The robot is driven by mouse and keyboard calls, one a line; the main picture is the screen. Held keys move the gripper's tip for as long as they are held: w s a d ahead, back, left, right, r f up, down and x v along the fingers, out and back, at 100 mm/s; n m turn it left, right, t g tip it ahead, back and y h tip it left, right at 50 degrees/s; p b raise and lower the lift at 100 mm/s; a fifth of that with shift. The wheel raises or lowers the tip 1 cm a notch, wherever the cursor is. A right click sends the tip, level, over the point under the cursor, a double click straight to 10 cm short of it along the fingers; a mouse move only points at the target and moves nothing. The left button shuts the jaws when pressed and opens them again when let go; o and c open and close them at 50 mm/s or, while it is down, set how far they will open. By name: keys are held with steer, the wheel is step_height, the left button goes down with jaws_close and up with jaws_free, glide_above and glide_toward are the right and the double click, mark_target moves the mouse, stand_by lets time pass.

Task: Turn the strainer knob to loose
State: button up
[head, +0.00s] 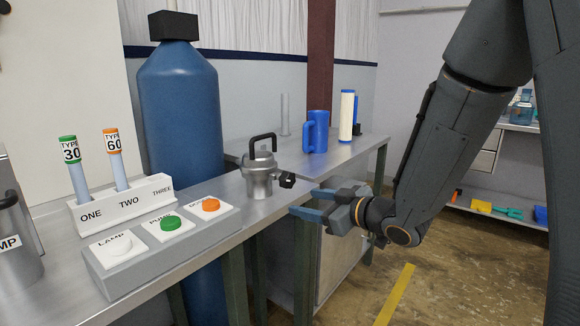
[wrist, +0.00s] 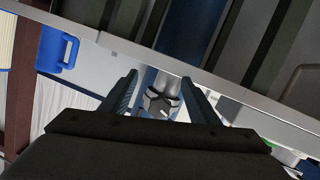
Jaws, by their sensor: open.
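The strainer (head: 258,180) is a small metal pot with a black handle on top, standing near the front edge of the metal bench. Its black knob (head: 287,180) sticks out on the right side. In the wrist view the knob (wrist: 161,101) shows between my fingers, farther off. My gripper (head: 302,201) is open and empty. It is to the right of the knob and apart from it, at the bench's front edge. In the wrist view the two fingers (wrist: 160,98) are spread on either side of the knob. The strainer's body is mostly hidden there.
A button panel (head: 165,236) and a rack with two tubes (head: 125,205) stand left of the strainer. A tall blue tank (head: 180,110) is behind them. A blue jug (head: 317,132) and a white-and-blue cylinder (head: 346,115) stand farther back. The floor before the bench is clear.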

mark_target(291, 180)
step_height(291, 180, up, 5)
steer(key=s+d+n+y+p, duration=0.1)
steer(key=s+n+y+p, duration=0.1)
steer(key=y, duration=0.2)
steer(key=shift+s+x, duration=0.2)
steer(key=shift+x, duration=3.5)
steer(key=shift+a, duration=0.2)
steer(key=c, duration=1)
steer(key=shift+c, duration=0.2)
